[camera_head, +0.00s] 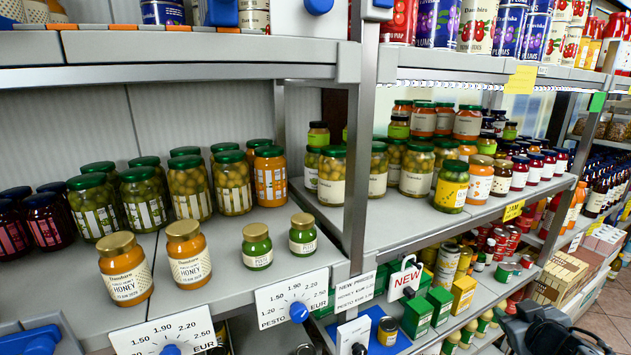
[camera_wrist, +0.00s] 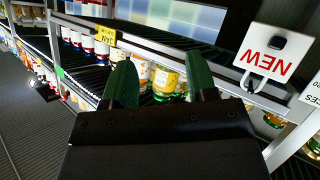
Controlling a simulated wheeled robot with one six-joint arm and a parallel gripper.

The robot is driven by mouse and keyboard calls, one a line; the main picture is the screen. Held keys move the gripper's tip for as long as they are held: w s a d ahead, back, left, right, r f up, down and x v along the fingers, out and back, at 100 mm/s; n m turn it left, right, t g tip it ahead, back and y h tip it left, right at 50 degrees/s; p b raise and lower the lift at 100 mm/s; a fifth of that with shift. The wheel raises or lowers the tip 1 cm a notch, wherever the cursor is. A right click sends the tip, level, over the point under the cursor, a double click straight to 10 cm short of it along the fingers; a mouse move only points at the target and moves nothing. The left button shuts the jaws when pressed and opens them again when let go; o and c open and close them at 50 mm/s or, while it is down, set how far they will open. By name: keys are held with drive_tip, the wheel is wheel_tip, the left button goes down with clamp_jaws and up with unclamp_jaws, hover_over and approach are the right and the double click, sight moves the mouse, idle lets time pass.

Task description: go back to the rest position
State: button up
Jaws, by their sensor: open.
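My gripper (camera_wrist: 160,76) shows in the wrist view with its two green fingers apart and nothing between them. That view is turned over, so the NEW sign (camera_wrist: 268,55) reads upside down. Jars of orange and yellow food (camera_wrist: 165,82) show behind and between the fingers, on the shelf beyond. I cannot tell the exact gap to them. In the head view a dark part of my arm (camera_head: 552,333) shows at the bottom right corner, in front of the lower shelves and over the aisle side. The fingers cannot be made out there.
A grey shelf (camera_head: 222,285) at the left holds honey, pesto, olive and dark jars. Another shelf (camera_head: 400,232) holds many jars. A NEW sign (camera_head: 407,281) and a price dial (camera_head: 298,312) stick out at shelf fronts. Cartons (camera_head: 560,276) stand low at the right; tiled floor (camera_head: 612,305) lies beyond.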

drive_tip(key=s+a+f+m+g+h, duration=0.1)
drive_tip(key=s+f+m+g+h, duration=0.1)
drive_tip(key=s+m+g+h, duration=0.35)
drive_tip(key=s+a+n+g+y, duration=0.2)
drive_tip(key=a+y, duration=0.6)
drive_tip(key=a, duration=1.5)
drive_tip(key=shift+a+f+n+y, duration=0.25)
drive_tip(key=shift+n+y, duration=0.1)
drive_tip(key=shift+n, duration=0.4)
drive_tip(key=shift+g, duration=0.25)
